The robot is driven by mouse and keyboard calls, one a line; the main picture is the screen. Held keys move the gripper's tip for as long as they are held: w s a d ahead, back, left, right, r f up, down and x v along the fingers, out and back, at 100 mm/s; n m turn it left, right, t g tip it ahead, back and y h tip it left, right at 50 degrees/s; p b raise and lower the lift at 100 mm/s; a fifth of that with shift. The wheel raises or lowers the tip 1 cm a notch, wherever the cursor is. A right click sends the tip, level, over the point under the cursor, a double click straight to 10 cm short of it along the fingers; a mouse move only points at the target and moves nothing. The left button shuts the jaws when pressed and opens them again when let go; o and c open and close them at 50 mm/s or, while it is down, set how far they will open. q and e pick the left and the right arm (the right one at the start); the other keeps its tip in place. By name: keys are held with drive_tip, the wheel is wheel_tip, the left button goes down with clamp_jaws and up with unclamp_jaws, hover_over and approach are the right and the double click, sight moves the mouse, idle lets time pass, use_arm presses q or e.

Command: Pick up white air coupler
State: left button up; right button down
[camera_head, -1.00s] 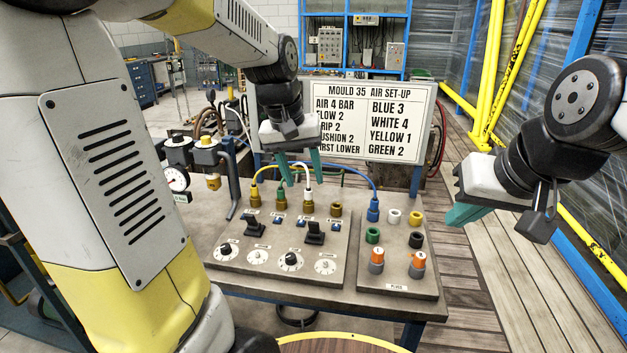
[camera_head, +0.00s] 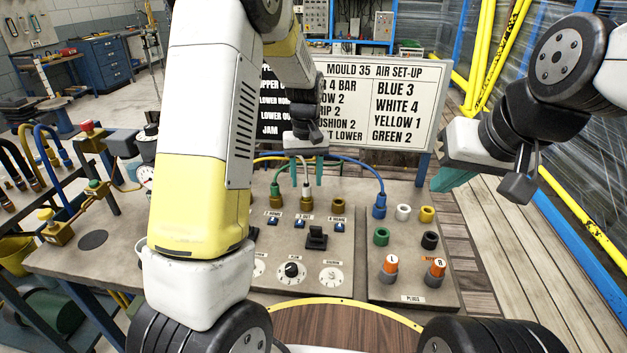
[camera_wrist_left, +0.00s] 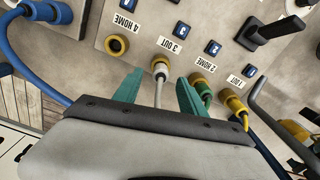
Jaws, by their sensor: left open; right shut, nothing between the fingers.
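The white air coupler (camera_head: 305,189) sits in a brass port on the grey panel; in the left wrist view the white coupler (camera_wrist_left: 160,66) is at the port labelled "3 OUT". Its pale hose runs back under my gripper. My left gripper (camera_head: 307,174) is over it, open and pointing down. In the left wrist view my left gripper (camera_wrist_left: 159,84) has one teal finger on each side of the hose, apart from it. My right gripper (camera_head: 456,177) is shut and empty, off to the right above the floor.
A green coupler (camera_wrist_left: 201,87) and a yellow coupler (camera_wrist_left: 234,104) are close on one side. An empty brass port (camera_wrist_left: 117,45), "4 HOME", is on the other, with a blue coupler (camera_head: 379,203) beyond. A sign (camera_head: 385,105) stands behind. A plug board (camera_head: 412,282) lies right.

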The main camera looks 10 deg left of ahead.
sight(307, 183)
use_arm(q)
wheel_tip(307, 183, down, 4)
drive_tip(key=shift+s+r, duration=0.1)
drive_tip(key=shift+r, duration=0.05)
clamp_jaws()
drive_tip(key=shift+r, duration=0.15)
